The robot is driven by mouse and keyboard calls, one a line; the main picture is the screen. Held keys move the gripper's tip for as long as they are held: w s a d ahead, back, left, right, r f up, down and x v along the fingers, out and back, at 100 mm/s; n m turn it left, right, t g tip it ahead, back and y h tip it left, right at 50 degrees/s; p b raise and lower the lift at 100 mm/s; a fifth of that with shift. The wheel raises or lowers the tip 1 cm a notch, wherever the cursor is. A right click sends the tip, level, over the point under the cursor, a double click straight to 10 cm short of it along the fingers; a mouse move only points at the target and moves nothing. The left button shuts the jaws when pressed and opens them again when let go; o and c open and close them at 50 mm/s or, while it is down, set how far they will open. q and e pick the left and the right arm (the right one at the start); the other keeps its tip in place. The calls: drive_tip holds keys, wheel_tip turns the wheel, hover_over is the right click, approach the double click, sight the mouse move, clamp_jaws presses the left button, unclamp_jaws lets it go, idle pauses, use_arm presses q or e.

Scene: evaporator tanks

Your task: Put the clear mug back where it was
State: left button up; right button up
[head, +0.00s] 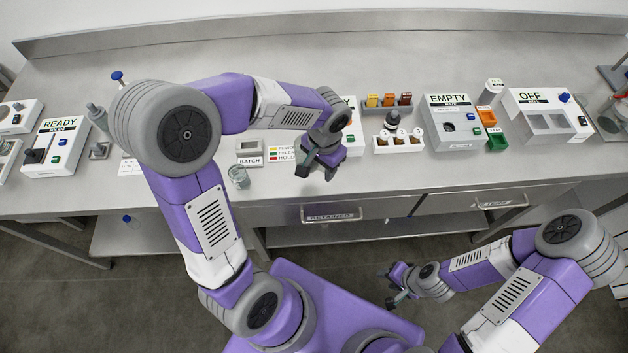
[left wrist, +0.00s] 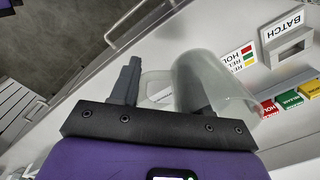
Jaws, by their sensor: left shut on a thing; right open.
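The clear mug (left wrist: 215,75) is in my left gripper (left wrist: 158,90), with its handle (left wrist: 153,88) between the two fingers. One finger shows through the clear wall; I cannot tell exactly where the fingers press. In the head view my left gripper (head: 318,168) is over the counter's front part, right of the BATCH box, and the mug is not clearly visible there. My right gripper (head: 390,287) is open and empty, low in front of the counter.
Another clear glass vessel (head: 238,177) stands near the BATCH box (head: 250,147) and a coloured legend (head: 285,155). Behind and right are a rack of bottles (head: 388,103), the EMPTY unit (head: 452,122) and the OFF unit (head: 545,115). The front strip (head: 420,170) is clear.

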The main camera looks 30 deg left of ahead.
use_arm(q)
drive_tip(key=b, duration=0.1)
hover_over(321, 189)
wheel_tip(321, 189, down, 5)
drive_tip(key=shift+r, duration=0.1)
wheel_tip(321, 189, down, 4)
drive_tip(key=shift+f+b, duration=0.1)
drive_tip(key=shift+b, duration=0.45)
drive_tip(key=shift+f, duration=0.1)
drive_tip(key=o, duration=1.3)
drive_tip(key=shift+c, duration=0.2)
